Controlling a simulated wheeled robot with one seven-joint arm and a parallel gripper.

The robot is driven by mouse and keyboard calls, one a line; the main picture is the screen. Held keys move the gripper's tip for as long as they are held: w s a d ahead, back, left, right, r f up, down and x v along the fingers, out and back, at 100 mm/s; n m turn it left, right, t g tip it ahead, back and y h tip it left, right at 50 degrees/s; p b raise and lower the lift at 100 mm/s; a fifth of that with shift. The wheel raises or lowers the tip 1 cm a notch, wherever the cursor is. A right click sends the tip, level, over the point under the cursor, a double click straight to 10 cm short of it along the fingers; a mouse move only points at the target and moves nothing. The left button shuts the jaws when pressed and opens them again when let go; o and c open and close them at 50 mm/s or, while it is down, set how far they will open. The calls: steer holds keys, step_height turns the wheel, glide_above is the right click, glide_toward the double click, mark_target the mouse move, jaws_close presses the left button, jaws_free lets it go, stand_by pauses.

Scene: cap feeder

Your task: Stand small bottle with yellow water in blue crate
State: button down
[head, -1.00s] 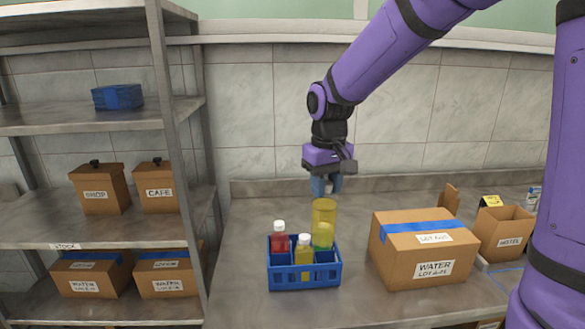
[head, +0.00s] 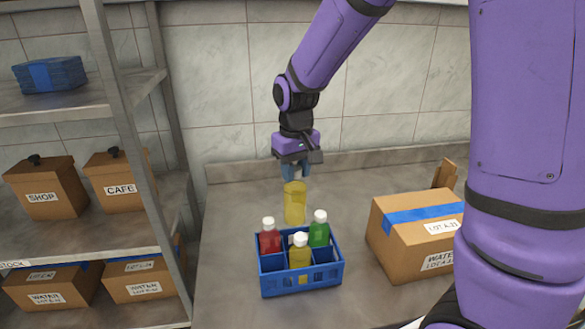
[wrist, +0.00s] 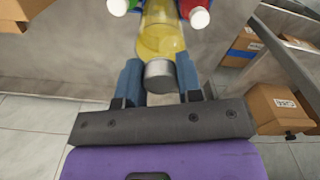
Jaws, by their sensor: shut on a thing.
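My gripper (head: 295,178) is shut on the top of a clear yellow bottle (head: 294,204). In the wrist view the bottle (wrist: 160,38) has a grey cap (wrist: 159,76) between the fingers. It is upright and looks wider than the crate's bottles. Its lower end shows just above the blue crate's back edge; I cannot tell how far above or behind. The blue crate (head: 302,283) stands on the counter. A white-capped bottle of yellow liquid (head: 300,255) stands in its front middle compartment.
A red bottle (head: 269,241) and a green bottle (head: 318,233) also stand in the crate. Its front left and front right compartments look empty. A cardboard box (head: 400,245) is at right; a metal shelf (head: 141,120) is at left. Counter left of the crate is clear.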

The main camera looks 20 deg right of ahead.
mark_target(295, 188)
steer(key=shift+f, duration=3.7)
steer(key=shift+f, duration=2.55)
steer(key=shift+f, duration=0.85)
